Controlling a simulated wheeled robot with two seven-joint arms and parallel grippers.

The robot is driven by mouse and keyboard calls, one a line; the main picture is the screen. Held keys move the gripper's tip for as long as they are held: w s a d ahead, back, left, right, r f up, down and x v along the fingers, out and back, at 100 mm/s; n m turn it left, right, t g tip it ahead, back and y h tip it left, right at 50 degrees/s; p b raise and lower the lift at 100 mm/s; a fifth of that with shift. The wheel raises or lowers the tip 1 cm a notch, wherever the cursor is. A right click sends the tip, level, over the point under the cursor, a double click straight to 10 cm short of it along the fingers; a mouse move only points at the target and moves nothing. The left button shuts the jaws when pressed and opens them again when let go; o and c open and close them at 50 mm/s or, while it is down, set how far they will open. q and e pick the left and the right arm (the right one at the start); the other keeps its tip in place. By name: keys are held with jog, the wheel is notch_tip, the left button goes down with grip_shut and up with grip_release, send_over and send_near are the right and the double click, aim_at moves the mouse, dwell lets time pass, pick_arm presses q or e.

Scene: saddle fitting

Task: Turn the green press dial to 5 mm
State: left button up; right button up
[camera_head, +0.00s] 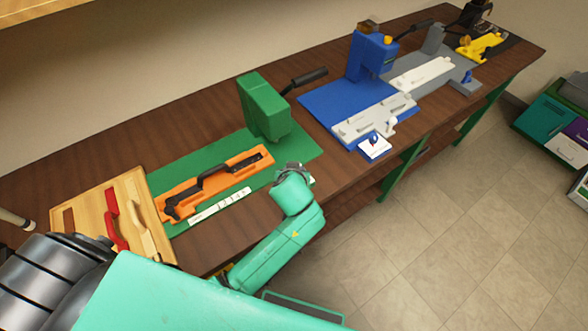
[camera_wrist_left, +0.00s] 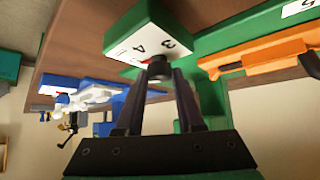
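The green press (camera_head: 265,105) stands on a green mat at the bench. Its dial box (camera_wrist_left: 150,35) shows in the left wrist view, with a white face where 3 and 4 and a bit of red can be read. A dark round knob (camera_wrist_left: 158,69) sticks out of this face. My left gripper (camera_wrist_left: 160,75) has its two fingertips on either side of the knob, very close to it; whether they press on it I cannot tell. In the head view my left gripper (camera_head: 293,168) is at the mat's front right corner and hides most of the dial. The pointer's setting is not readable. My right gripper is not in view.
An orange fixture (camera_head: 180,186) with a dark part lies on the green mat, behind a white scale strip (camera_head: 220,205). A wooden tray (camera_head: 85,197) with red and cream parts is at left. A blue press (camera_head: 368,55) with its white-faced dial (camera_head: 374,148) stands to the right.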

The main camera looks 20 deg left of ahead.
pick_arm(q)
jog(key=o, duration=0.4)
jog(key=b+v, duration=0.1)
jog(key=v, duration=1.3)
jog(key=shift+s+r+b, duration=0.15)
jog(key=shift+r+b, duration=0.05)
jog(key=shift+b, duration=0.15)
